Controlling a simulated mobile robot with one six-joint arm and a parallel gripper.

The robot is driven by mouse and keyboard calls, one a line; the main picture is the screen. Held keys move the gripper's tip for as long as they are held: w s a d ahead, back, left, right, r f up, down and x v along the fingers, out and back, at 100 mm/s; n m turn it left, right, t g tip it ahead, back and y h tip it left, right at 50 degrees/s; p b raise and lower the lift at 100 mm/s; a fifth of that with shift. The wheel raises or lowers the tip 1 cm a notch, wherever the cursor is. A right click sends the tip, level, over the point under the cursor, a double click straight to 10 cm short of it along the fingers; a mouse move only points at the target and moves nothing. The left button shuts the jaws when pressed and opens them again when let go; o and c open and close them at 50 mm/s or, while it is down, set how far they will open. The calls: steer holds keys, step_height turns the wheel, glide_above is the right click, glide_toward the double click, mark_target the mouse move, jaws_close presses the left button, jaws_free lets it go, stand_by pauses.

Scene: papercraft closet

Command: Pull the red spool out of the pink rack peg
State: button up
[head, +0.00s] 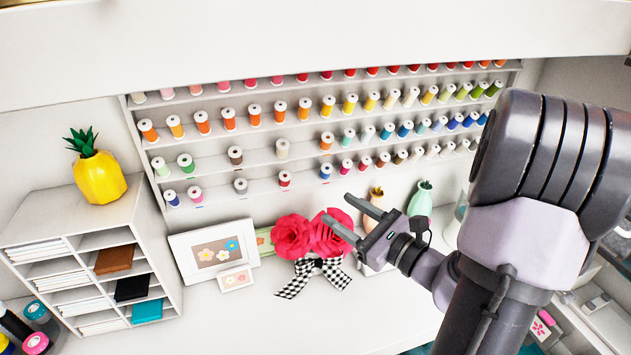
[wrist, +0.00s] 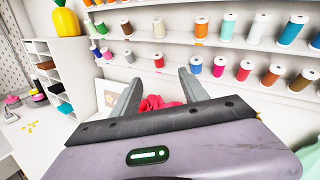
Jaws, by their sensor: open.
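A spool with red thread and a white top (head: 285,180) stands on the lowest shelf of the white wall rack (head: 262,198), with gaps on both sides. It also shows in the wrist view (wrist: 158,61), just beyond and between my fingertips. Other red spools stand on the top shelf. I cannot make out a pink peg. My gripper (head: 336,207) is open and empty, to the right of and below this spool in the head view. In the wrist view its two fingers (wrist: 161,78) point toward the lowest shelf, apart from the spool.
Red flowers (head: 312,236) with a checkered bow lie below my fingers. A framed picture (head: 213,252), vases (head: 420,200) and a cubby shelf (head: 90,212) with a yellow pineapple (head: 99,176) stand nearby. Several spools crowd the lowest shelf's right part. The front counter is clear.

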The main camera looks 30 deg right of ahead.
mark_target(283, 175)
steer(key=w+a, duration=0.1)
steer(key=w, duration=0.4)
steer(key=w+a, duration=0.1)
steer(key=w, duration=0.4)
steer(key=w+a, duration=0.1)
steer(key=w, duration=0.5)
steer(key=shift+a+p, duration=0.35)
jaws_close()
